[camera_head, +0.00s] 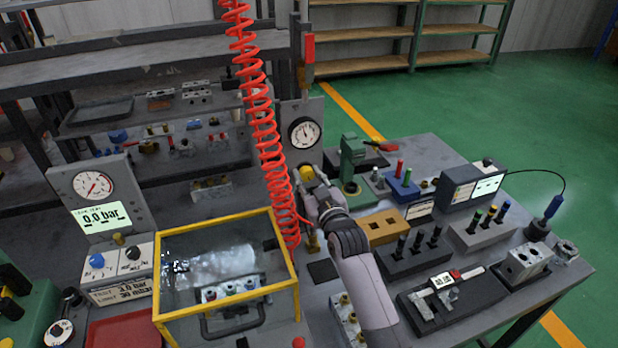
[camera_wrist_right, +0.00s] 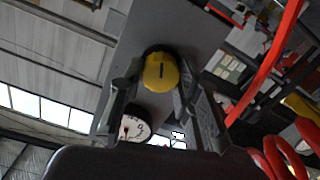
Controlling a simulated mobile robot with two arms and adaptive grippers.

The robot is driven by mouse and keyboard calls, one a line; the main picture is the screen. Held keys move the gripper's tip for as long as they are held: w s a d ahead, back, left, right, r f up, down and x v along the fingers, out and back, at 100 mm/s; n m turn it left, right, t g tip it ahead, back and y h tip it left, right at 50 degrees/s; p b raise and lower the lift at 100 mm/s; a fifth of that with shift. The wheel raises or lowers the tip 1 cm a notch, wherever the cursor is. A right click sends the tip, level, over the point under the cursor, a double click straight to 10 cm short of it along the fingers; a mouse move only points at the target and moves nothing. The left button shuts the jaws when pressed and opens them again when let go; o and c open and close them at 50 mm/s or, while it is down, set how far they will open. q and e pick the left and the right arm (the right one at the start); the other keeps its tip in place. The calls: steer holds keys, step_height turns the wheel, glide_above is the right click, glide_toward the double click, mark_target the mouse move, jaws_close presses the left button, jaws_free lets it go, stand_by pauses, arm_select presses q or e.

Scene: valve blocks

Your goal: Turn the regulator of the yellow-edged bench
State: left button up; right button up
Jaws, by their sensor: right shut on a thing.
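The regulator's yellow knob (camera_head: 307,173) is on an upright grey panel (camera_head: 291,112), below a round white gauge (camera_head: 304,132). My right gripper (camera_head: 316,187) reaches up to the knob from the front and is shut on it. In the right wrist view the yellow knob (camera_wrist_right: 160,72) has a dark slot mark and sits between the two fingers of my right gripper (camera_wrist_right: 158,88). The gauge (camera_wrist_right: 133,129) also shows there. A yellow-edged clear box (camera_head: 228,268) stands left of my right arm. My left gripper is not in view.
A red coiled hose (camera_head: 262,120) hangs just left of the knob and shows close by in the wrist view (camera_wrist_right: 275,65). A green press (camera_head: 354,160) stands to the right. Blocks and a caliper (camera_head: 447,292) crowd the grey bench right of my arm. A gauge panel (camera_head: 95,190) stands left.

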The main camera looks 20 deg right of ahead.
steer(key=c, duration=0.4)
steer(key=shift+c, duration=0.2)
steer(key=m+p, duration=0.1)
steer(key=m, duration=0.3)
steer(key=shift+m+p, duration=0.35)
steer(key=shift+m, duration=0.05)
steer(key=m+p, duration=0.1)
steer(key=m, duration=0.3)
steer(key=shift+m, duration=0.3)
steer(key=shift+d+m, duration=0.1)
steer(key=shift+m, duration=1.8)
